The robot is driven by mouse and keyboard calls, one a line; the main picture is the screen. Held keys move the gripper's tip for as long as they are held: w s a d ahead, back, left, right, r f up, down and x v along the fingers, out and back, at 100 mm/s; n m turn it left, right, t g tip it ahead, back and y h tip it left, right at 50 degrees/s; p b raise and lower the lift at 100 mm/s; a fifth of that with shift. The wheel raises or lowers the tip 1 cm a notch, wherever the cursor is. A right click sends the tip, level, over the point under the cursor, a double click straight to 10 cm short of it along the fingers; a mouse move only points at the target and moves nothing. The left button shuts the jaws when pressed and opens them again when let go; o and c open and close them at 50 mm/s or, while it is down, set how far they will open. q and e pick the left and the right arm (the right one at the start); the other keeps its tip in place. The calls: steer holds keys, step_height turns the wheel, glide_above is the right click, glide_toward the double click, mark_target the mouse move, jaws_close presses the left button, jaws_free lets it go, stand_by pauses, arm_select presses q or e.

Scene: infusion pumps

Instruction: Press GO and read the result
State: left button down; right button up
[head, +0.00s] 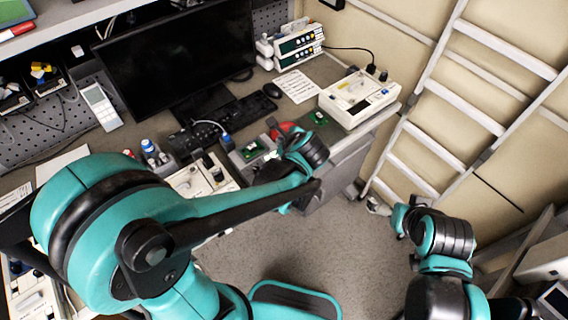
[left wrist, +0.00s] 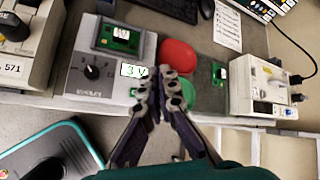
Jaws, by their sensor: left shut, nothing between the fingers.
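A grey test box (left wrist: 85,85) stands on the bench, with a dark rotary knob, a green circuit board in its top recess and a small lit display (left wrist: 134,70) that appears to read "3 V". In the head view the box (head: 246,158) is partly behind my left wrist. My left gripper (left wrist: 164,82) is shut and empty, its tips over the box's right edge, just right of the display. I cannot tell whether it touches the box.
A red disc (left wrist: 179,56) and a partly covered green disc (left wrist: 187,94) lie right of the box. A loose green board (left wrist: 219,73) lies beyond them. A white device (head: 358,97) stands at the bench's right end. A monitor (head: 180,50) and keyboard (head: 235,118) stand behind.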

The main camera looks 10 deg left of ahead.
arm_select(q)
steer(key=shift+f, duration=0.15)
step_height(320, 180, down, 9)
steer(key=b, duration=0.7)
steer(key=shift+r+b, duration=0.2)
steer(key=shift+b, duration=0.1)
stand_by(0.9)
steer(key=shift+f+b, duration=0.35)
steer(key=shift+f, duration=0.05)
steer(key=shift+f+b, duration=0.35)
stand_by(0.6)
steer(key=shift+r, duration=0.1)
steer(key=shift+r+p, duration=0.7)
steer(key=shift+r, duration=0.05)
